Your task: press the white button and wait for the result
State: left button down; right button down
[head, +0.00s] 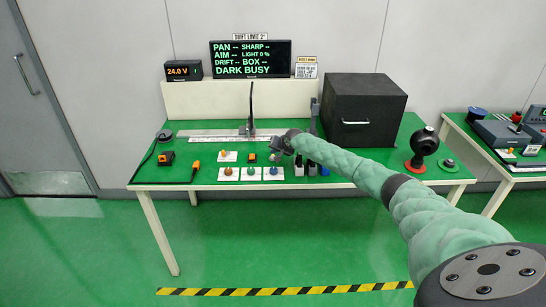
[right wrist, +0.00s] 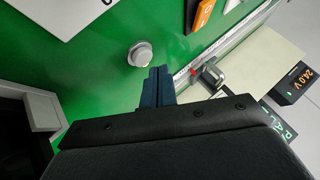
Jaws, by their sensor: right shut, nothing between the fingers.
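The white button (right wrist: 143,55) is a round, pale cap on the green tabletop in the right wrist view. My right gripper (right wrist: 155,72) is shut and empty, its blue fingertips close beside the button; I cannot tell whether they touch it. In the head view my right gripper (head: 280,145) hangs over the middle of the table, and the button is hard to make out there. My left gripper is not in view.
A large dark box (head: 363,108) stands right of my gripper on the green table (head: 310,184). Several coloured knobs on white plates stand in front. A thin upright post (head: 251,108) rises behind. A black ball-shaped device (head: 424,142) stands at the right.

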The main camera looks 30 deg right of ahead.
jog(key=shift+r+p, duration=1.85)
jog(key=shift+r, duration=0.7)
jog(key=shift+f, duration=0.1)
